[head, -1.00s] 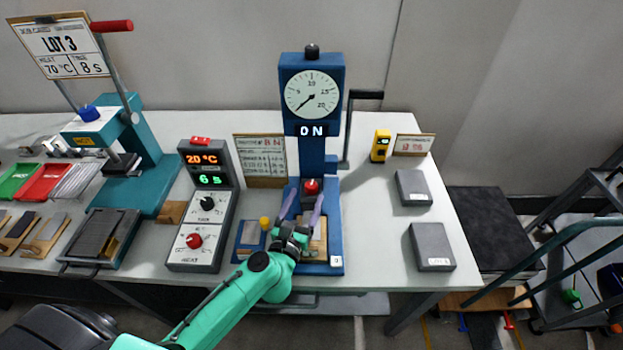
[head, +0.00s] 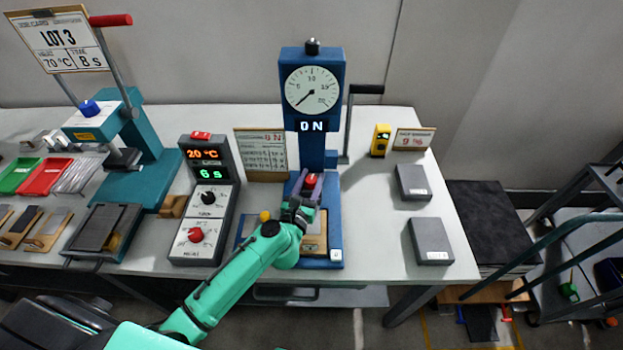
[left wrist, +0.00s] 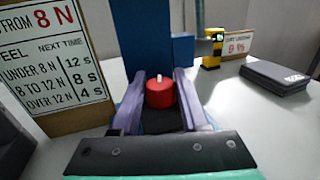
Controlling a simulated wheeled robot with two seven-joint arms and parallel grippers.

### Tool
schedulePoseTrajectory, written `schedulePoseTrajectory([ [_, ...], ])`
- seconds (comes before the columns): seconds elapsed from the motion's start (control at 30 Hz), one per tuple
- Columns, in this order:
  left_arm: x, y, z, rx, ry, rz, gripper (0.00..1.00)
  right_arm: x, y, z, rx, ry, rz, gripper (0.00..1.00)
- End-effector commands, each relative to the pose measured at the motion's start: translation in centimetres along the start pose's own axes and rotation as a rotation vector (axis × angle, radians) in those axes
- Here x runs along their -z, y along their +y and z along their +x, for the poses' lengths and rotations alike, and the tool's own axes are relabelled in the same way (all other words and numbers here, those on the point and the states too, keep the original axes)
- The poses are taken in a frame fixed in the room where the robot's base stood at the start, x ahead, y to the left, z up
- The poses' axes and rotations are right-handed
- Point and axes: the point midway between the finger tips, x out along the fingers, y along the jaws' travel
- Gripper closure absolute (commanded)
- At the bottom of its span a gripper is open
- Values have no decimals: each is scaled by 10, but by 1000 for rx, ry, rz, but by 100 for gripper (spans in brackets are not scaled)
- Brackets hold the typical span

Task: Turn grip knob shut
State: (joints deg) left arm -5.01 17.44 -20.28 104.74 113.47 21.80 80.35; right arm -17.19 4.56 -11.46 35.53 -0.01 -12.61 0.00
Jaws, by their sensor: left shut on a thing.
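The grip knob (head: 311,181) is red and sits low on the front of the blue gauge stand (head: 312,150). In the left wrist view the red knob (left wrist: 160,94) stands between two purple fingers, with a white mark on its top. My left gripper (head: 310,190) is shut on the knob, one finger on each side. My right gripper is not in view.
A controller box (head: 205,205) showing 20 °C and 6 s stands left of the stand. A sign (head: 262,155) stands behind. Two grey blocks (head: 413,182) (head: 430,241) lie to the right. A teal press (head: 140,165) is at the left.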

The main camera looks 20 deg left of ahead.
Motion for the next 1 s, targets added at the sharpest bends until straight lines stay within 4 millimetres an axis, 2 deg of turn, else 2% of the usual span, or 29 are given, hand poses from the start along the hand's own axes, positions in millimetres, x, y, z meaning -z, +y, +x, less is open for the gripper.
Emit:
schedulePoseTrajectory([
  [0.4,0,1,0,206,2,4,100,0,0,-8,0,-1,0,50],
  [0.7,3,1,0,403,2,2,100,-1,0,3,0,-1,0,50],
  [1.0,2,0,0,506,2,0,100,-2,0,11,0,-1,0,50],
])
